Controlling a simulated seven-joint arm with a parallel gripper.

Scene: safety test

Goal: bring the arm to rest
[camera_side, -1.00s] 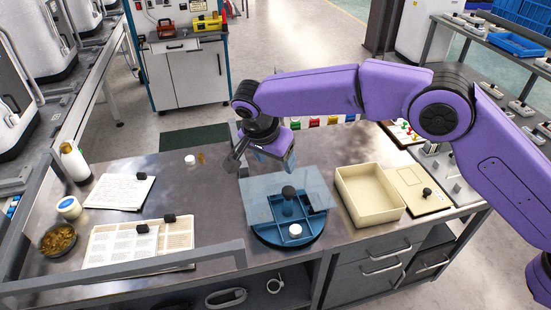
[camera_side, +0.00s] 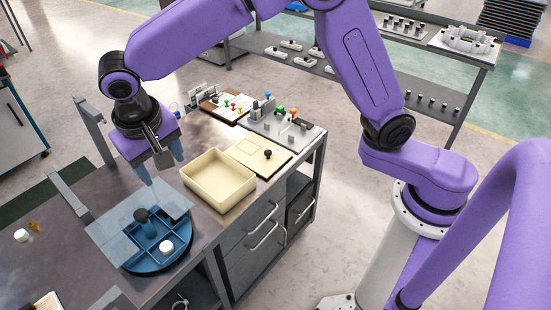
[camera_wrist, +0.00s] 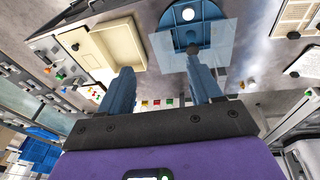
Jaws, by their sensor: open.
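My gripper (camera_side: 162,168) is at the end of my purple arm, above the dark bench (camera_side: 205,222). Its two blue fingers are apart with nothing between them; they also show spread in the wrist view (camera_wrist: 160,68). A round blue tray (camera_side: 160,267) with compartments is close by, toward the bench's near edge. A clear square sheet (camera_side: 108,222) lies over part of the tray. Whether the fingers touch the sheet, I cannot tell.
A cream open box (camera_side: 222,205) stands right of the tray, empty. Beyond it are a cream board with a black knob (camera_side: 268,154) and a grey fixture plate (camera_side: 285,128). Grey metal posts (camera_side: 95,130) rise at the bench's back edge. A small white cap (camera_side: 21,235) lies at left.

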